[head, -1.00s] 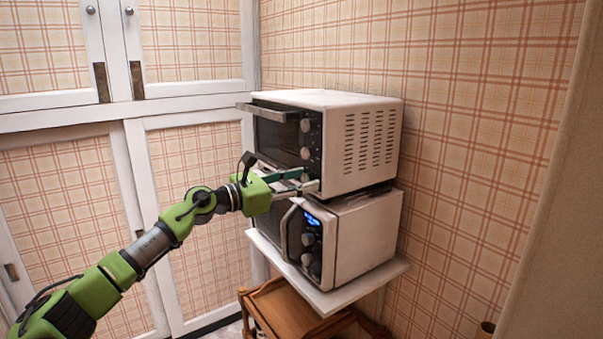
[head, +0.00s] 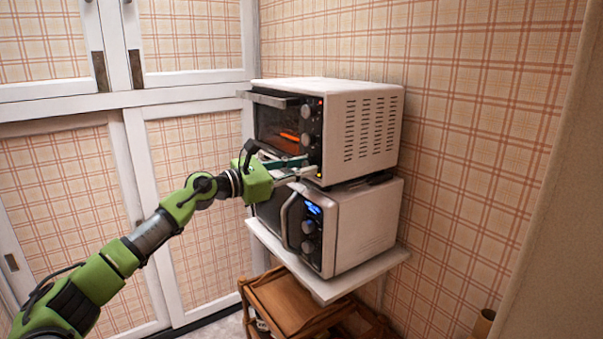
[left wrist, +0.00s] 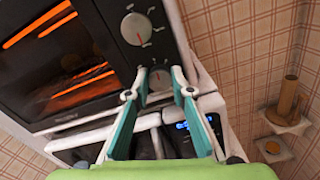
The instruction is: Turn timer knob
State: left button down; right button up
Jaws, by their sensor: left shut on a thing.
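The toaster oven (head: 370,135) is white with a dark front and stands on top of a microwave. Its inside (head: 282,133) glows orange. Two upper knobs show on its panel, the top one (head: 306,112) and the middle one (head: 305,139). The lowest knob, taken as the timer knob (left wrist: 160,80), sits between my left fingertips in the left wrist view, partly covered by them. My left gripper (head: 304,166) is shut on this knob, at the panel's bottom. My right gripper is not in view.
The microwave (head: 362,225) with a lit blue display stands right below, on a white shelf (head: 335,288). A wooden cart (head: 285,305) is under the shelf. White-framed cupboard doors (head: 130,95) are at the left. The plaid wall is close behind.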

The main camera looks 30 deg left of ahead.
pick_arm(q)
jog(key=shift+m+b, duration=3.8)
jog(key=shift+b, duration=0.2)
jog(key=c, duration=1.8)
grip_release()
jog(key=shift+v, duration=5.95)
